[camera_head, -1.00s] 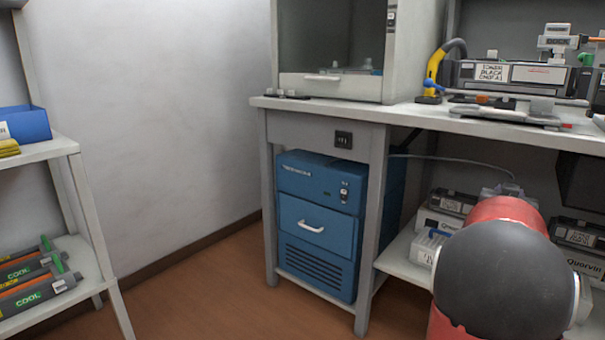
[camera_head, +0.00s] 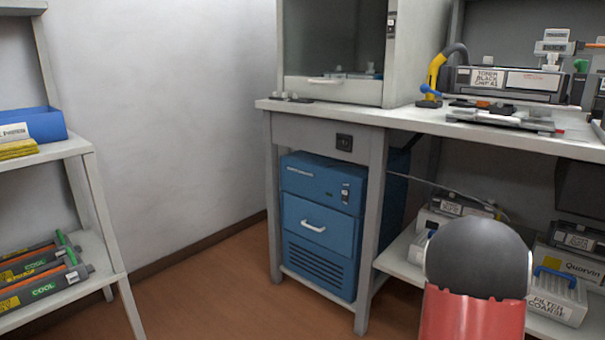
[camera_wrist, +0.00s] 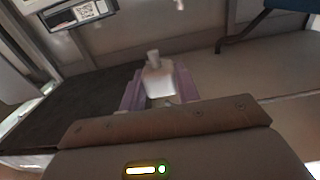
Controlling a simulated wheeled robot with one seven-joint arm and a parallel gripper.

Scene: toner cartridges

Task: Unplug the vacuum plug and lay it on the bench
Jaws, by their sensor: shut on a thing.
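My gripper (camera_wrist: 160,90) shows in the wrist view with two purple fingers closed on a pale plug (camera_wrist: 157,76). The plug has a narrow upper end and a wider body between the fingers. In the head view, my arm hides the gripper and plug. A thin grey cord (camera_head: 440,186) runs right from beside the blue vacuum unit (camera_head: 318,228) and passes out of sight near my arm. A dark socket (camera_head: 344,142) sits on the bench's front panel, with nothing visibly plugged in. The bench top (camera_head: 420,118) is above and left of my arm.
A clear-fronted cabinet (camera_head: 335,50) stands on the bench's left. A toner unit (camera_head: 510,82), a yellow-and-blue hose piece (camera_head: 433,78) and a flat metal device (camera_head: 500,116) occupy the right. Bare bench lies along the front edge. Boxes (camera_head: 560,290) crowd the lower shelf.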

